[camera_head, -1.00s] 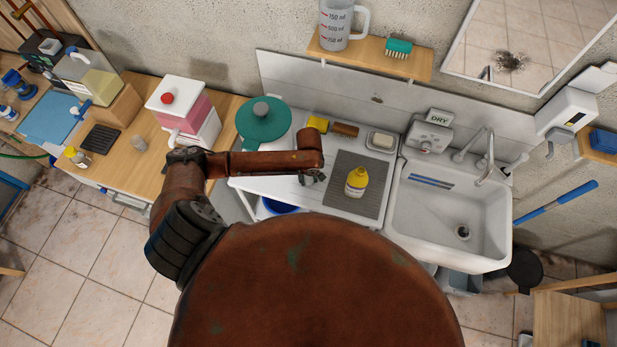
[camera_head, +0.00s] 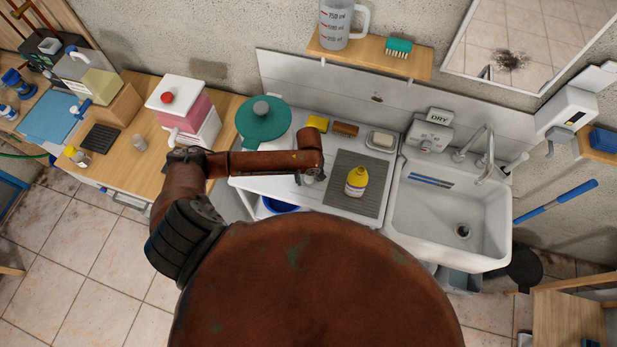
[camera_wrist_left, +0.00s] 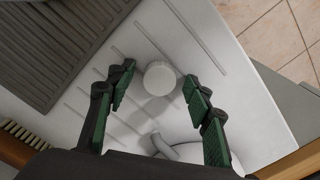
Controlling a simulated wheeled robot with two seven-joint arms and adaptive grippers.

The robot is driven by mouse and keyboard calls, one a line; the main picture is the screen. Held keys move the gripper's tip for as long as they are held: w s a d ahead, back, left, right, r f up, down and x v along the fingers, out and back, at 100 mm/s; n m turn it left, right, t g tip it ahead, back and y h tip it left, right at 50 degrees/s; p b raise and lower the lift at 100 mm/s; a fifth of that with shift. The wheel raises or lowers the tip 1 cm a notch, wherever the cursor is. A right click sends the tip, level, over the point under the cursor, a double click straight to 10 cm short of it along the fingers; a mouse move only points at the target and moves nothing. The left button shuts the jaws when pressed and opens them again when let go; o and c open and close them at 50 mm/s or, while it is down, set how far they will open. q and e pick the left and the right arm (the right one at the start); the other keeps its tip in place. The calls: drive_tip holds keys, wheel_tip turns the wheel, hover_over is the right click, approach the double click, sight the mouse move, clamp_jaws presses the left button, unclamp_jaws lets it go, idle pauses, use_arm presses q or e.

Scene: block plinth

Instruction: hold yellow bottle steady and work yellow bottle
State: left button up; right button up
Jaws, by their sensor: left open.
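The yellow bottle (camera_head: 356,182) stands upright on a dark ribbed mat (camera_head: 341,205) left of the sink, with a pale label on its front. My left gripper (camera_head: 312,177) is left of the bottle, apart from it, over the white drainboard. It is mostly hidden under my arm in the head view. In the left wrist view the gripper (camera_wrist_left: 158,82) is open, with a small white round object (camera_wrist_left: 160,78) between its fingers as seen from above; contact is not visible. The bottle does not show in the wrist view. My right gripper is in neither view.
The white sink (camera_head: 448,215) with its tap is right of the mat. A green lid (camera_head: 264,122) is left of my gripper. A sponge (camera_head: 318,123), a brush (camera_head: 345,129) and a soap dish (camera_head: 381,141) line the back.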

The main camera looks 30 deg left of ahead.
use_arm(q)
wheel_tip(320, 180, up, 12)
idle(0.5)
